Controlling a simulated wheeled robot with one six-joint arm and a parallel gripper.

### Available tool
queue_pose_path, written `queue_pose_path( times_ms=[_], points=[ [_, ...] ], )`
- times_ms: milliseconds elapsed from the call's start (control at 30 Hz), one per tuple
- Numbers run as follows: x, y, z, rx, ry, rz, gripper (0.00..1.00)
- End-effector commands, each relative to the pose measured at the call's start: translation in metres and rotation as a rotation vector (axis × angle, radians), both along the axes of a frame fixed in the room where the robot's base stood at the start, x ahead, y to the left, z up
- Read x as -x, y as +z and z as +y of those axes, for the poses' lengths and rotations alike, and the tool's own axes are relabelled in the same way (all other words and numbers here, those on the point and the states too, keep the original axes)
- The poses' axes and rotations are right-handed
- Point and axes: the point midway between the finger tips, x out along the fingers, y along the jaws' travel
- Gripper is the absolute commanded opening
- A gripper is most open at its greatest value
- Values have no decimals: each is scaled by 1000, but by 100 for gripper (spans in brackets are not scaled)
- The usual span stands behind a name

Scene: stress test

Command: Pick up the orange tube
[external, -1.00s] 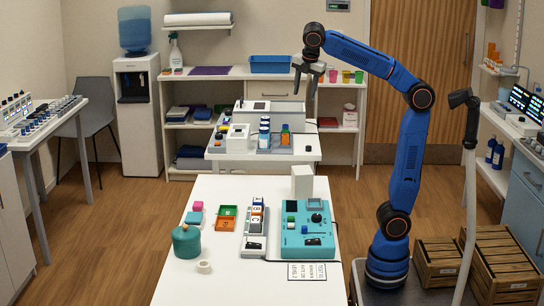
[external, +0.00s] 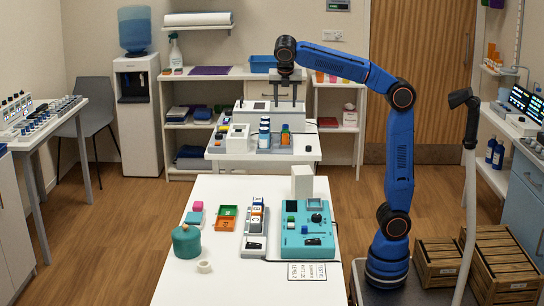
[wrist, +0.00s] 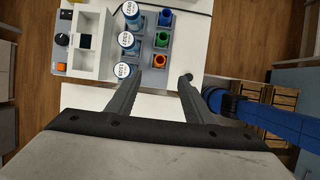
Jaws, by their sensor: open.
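The orange tube (wrist: 160,61) stands in a grey rack at the near end of a row with a green tube (wrist: 162,39) and a blue tube (wrist: 165,17). In the external view the orange tube (external: 285,139) shows at the front right of the rack. My gripper (external: 285,103) points down above the rack, clearly higher than the tubes. In the wrist view my gripper (wrist: 174,70) is open and empty.
Several white-capped bottles (wrist: 126,40) stand in the rack left of the tubes. A white device (external: 238,137) is further left. A white box-shaped machine (external: 258,117) stands behind. The white table (external: 225,156) is clear right of the rack, apart from a small dark object (external: 308,148).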

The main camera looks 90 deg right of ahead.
Motion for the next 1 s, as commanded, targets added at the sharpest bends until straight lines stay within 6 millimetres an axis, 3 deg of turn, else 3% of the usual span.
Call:
queue_pose_path(
  times_ms=[267,800,1000],
  points=[
    [1,-21,-3,-1,-2,-1,47],
    [2,-105,-38,-1,-4,1,47],
    [1,-125,-45,-1,-2,-1,47]
  ],
)
